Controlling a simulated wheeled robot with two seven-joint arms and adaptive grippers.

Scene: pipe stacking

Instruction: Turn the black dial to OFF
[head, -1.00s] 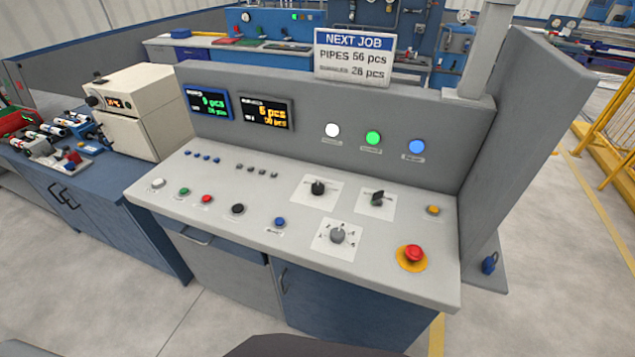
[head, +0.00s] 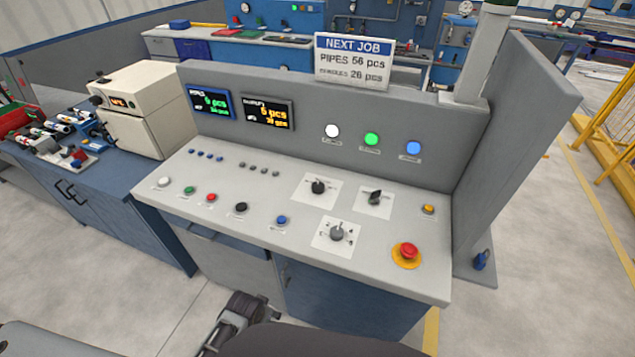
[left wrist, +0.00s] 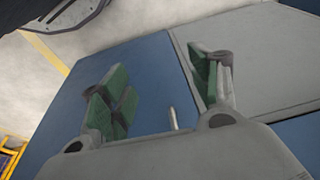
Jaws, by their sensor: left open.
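On the sloped grey control panel (head: 290,225), a round black dial (head: 318,186) sits on a white plate in the head view. A second dark knob (head: 375,197) with a slanted handle sits on a white plate to its right. The lettering around both is too small to read. My left gripper (head: 243,308) is at the bottom of the head view, below the panel's front edge and well apart from the dials. In the left wrist view its green-padded fingers (left wrist: 160,90) are spread with nothing between them, over the blue and grey cabinet front. My right gripper is out of view.
A grey dial (head: 337,232) sits in front of the black one, and a red emergency button (head: 407,251) is at the front right. Several small buttons line the left. A raised back wall (head: 330,110) with displays and lamps closes the rear.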

